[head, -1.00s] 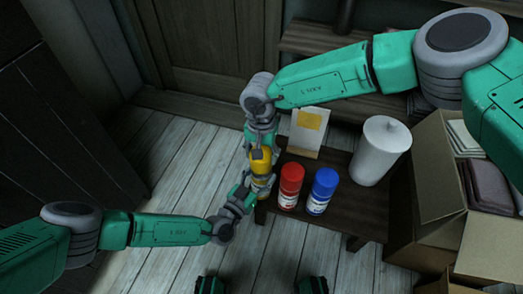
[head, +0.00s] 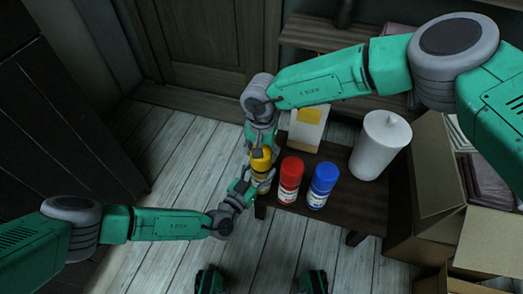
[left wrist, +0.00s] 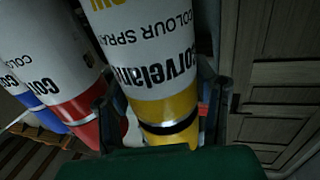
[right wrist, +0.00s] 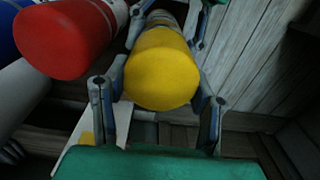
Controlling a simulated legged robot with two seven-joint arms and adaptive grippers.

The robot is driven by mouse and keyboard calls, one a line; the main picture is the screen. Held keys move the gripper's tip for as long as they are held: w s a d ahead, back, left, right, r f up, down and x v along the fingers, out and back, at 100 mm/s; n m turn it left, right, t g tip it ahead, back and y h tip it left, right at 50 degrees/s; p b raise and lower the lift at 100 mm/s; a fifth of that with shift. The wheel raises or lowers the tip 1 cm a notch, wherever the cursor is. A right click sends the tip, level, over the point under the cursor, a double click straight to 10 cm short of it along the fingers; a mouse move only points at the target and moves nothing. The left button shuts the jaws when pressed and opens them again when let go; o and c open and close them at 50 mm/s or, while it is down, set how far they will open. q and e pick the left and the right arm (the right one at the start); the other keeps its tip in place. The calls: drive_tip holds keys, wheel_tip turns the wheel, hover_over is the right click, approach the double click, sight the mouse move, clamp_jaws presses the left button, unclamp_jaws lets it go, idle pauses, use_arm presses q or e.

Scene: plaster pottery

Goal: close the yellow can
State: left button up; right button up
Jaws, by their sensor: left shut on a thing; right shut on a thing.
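The yellow can (head: 262,171) is held off to the left of the red and blue cans, near the table's left edge. Its white, lettered body (left wrist: 150,60) shows in the left wrist view, with a yellow band, a dark ring and more yellow toward the gripper. My left gripper (left wrist: 160,105) is shut on the can, a finger on each side. My right gripper (right wrist: 162,80) is shut on the yellow cap (right wrist: 160,70), at the can's top end. The cap is in line with the can. I cannot tell whether it is fully seated.
The red can (head: 291,178) and blue can (head: 323,185) stand on the dark low table (head: 345,220), close to the yellow can's right. A card with a yellow patch (head: 308,128) and a white lidded jar (head: 379,148) stand behind. An open cardboard box (head: 440,165) is at right.

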drive_tip(key=shift+f, duration=0.65)
drive_tip(key=o, duration=0.9)
drive_tip(key=shift+c, duration=0.2)
drive_tip(key=shift+r, duration=0.1)
wheel_tip(320, 180, up, 12)
drive_tip(key=shift+f, duration=0.15)
use_arm(q)
drive_tip(key=o, duration=1.8)
drive_tip(key=shift+c, duration=0.2)
